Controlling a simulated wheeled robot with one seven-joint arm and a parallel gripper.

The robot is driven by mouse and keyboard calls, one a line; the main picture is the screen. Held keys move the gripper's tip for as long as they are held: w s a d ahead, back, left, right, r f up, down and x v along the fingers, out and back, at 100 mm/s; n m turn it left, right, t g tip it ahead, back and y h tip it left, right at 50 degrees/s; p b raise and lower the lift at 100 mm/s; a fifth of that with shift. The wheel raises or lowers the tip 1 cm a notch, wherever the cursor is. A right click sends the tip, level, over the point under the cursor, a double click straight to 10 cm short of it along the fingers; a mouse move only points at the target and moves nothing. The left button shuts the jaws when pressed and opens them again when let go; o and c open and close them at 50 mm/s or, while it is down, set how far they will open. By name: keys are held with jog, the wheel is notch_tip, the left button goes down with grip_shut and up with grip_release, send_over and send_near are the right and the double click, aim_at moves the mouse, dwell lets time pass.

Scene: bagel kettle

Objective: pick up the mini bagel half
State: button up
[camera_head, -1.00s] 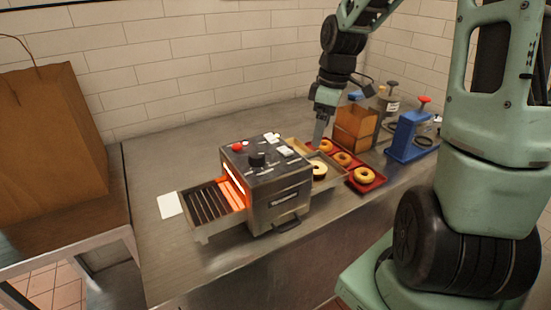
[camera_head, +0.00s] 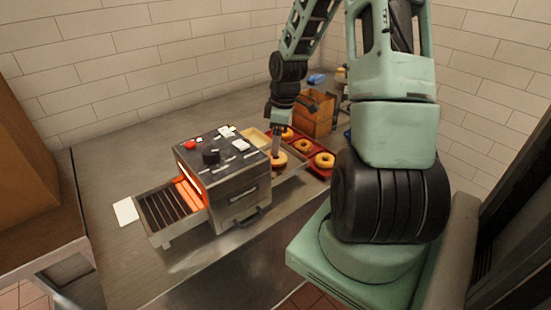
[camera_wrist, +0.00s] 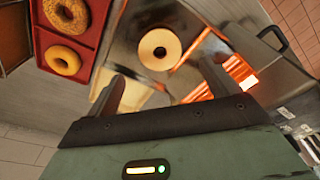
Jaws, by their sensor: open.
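The mini bagel half (camera_head: 280,160), pale with a hole, lies cut side up in the metal tray at the toaster's right side. In the wrist view the bagel half (camera_wrist: 146,50) is fully visible, just beyond and between my fingertips. My gripper (camera_head: 276,153) points down over the bagel half, overlapping it in the head view. In the wrist view my gripper (camera_wrist: 162,72) has its two fingers wide apart with nothing between them. Whether a finger touches the bagel half I cannot tell.
The toaster (camera_head: 224,180) stands close left of my gripper, its heater glowing orange, with a slatted rack (camera_head: 172,212) at left. A red tray (camera_head: 305,156) with several whole bagels lies to the right. A brown box (camera_head: 312,118) stands behind it.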

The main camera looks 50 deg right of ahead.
jog(key=shift+w+a+f+p, duration=0.1)
jog(key=shift+f+p, duration=0.55)
jog(key=shift+f, duration=2.35)
jog(key=c, duration=1)
jog(key=shift+c, duration=0.5)
jog(key=shift+r, duration=0.15)
notch_tip(320, 180, up, 10)
jog(key=b, duration=0.1)
